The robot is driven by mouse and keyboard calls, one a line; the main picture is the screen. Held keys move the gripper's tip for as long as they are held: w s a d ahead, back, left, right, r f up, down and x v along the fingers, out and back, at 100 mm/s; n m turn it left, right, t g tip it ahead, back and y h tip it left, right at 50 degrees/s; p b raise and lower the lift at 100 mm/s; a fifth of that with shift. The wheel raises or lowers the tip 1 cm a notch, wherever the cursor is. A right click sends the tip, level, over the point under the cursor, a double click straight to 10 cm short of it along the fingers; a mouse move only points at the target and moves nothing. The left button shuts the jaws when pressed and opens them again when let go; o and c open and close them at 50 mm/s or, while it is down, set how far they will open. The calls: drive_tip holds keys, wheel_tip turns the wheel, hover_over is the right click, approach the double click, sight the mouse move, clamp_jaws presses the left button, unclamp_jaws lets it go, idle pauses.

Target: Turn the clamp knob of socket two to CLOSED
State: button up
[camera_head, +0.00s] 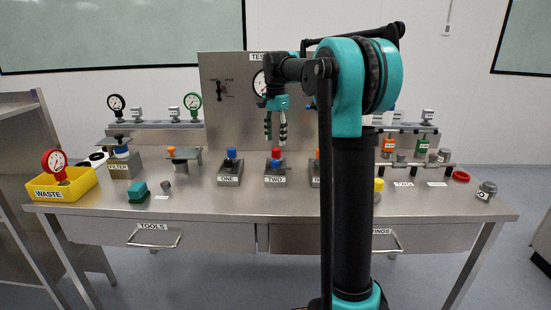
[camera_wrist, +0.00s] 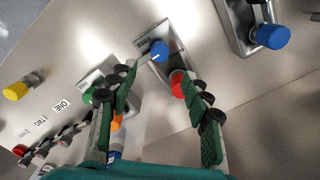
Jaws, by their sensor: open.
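Socket two (camera_head: 275,181), a grey metal block labelled TWO, stands on the bench in the head view. It carries a red cap (camera_head: 276,153) and, in front and lower, a blue knob (camera_head: 276,163). In the wrist view the same blue knob (camera_wrist: 160,50) shows a pale mark on top, with the red part (camera_wrist: 178,82) beside the right finger. Which position the mark stands for cannot be read. My gripper (camera_head: 276,140) points down above socket two, its fingers apart and empty. In the wrist view my gripper (camera_wrist: 158,78) frames the socket between its fingertips; contact cannot be told.
Socket one (camera_head: 229,181) stands to the left and the socket to the right is partly hidden by my arm. A yellow WASTE bin (camera_head: 62,192) holds a red gauge at far left. A panel (camera_head: 222,115) rises behind. The bench front is mostly clear.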

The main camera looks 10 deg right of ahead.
sight(276, 160)
wheel_tip(276, 160, down, 9)
drive_tip(key=shift+r, duration=0.15)
drive_tip(key=shift+c, duration=0.4)
clamp_jaws()
